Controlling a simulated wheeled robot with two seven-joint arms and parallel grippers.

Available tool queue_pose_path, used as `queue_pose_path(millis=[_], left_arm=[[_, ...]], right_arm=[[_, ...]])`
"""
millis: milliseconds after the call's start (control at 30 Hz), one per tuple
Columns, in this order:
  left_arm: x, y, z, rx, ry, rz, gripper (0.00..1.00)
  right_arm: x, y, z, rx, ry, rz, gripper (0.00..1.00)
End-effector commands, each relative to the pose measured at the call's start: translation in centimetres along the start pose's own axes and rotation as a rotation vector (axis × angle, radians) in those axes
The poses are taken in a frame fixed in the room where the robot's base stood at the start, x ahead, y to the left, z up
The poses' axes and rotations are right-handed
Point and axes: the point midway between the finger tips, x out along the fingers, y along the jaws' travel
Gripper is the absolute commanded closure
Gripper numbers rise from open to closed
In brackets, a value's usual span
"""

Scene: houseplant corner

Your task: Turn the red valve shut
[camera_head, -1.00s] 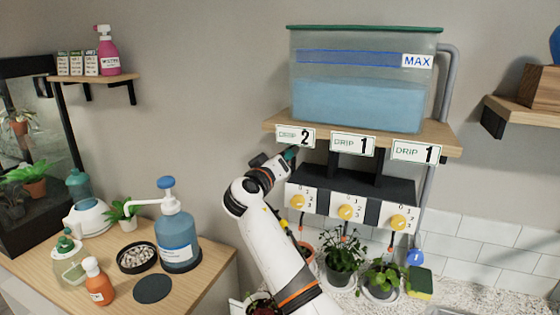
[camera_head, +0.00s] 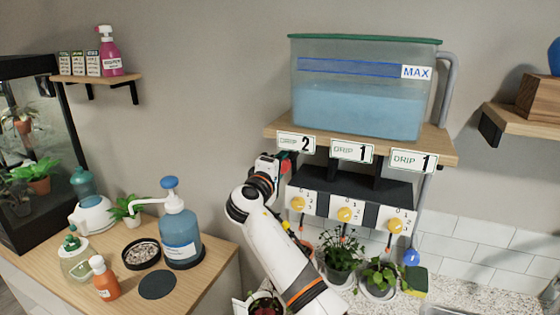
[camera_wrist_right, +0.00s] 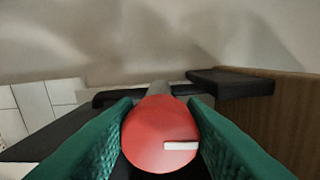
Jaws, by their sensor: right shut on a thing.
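The red valve (camera_wrist_right: 158,140) is a round knob with a white mark that lies level, pointing right, in the right wrist view. Behind it a grey pipe runs away. My right gripper (camera_wrist_right: 160,120) has its two green fingers shut on the knob, one on each side. In the head view my right gripper (camera_head: 286,163) is at the left end of the dark drip rack, below the DRIP 2 sign, and a bit of the red valve (camera_head: 285,168) shows there. The rest of the valve is hidden by my wrist. My left gripper is not in view.
A water tank (camera_head: 360,105) stands on a wooden shelf (camera_head: 445,146) above the valve. Yellow knobs (camera_head: 344,214) sit on the rack to the right, with potted plants (camera_head: 341,255) below. A pump bottle (camera_head: 180,235) stands on the left table.

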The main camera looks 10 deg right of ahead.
Motion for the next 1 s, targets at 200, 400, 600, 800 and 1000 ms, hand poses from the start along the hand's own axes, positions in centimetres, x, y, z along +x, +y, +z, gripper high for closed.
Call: queue_pose_path(millis=[200, 400, 600, 800, 1000], left_arm=[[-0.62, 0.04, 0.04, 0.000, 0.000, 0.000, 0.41], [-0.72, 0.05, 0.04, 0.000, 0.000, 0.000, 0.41], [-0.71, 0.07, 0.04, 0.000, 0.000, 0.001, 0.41], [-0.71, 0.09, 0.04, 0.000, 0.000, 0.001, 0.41], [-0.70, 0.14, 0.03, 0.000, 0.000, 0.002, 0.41]], right_arm=[[0.06, -0.23, -0.03, -0.073, 0.000, -0.003, 0.85], [0.06, -0.18, -0.04, -0.099, 0.000, -0.004, 0.85], [0.07, -0.17, -0.04, -0.101, 0.001, -0.005, 0.85], [0.08, -0.18, -0.05, -0.101, 0.001, -0.005, 0.57], [0.05, -0.09, -0.03, -0.100, 0.001, -0.003, 0.41]])
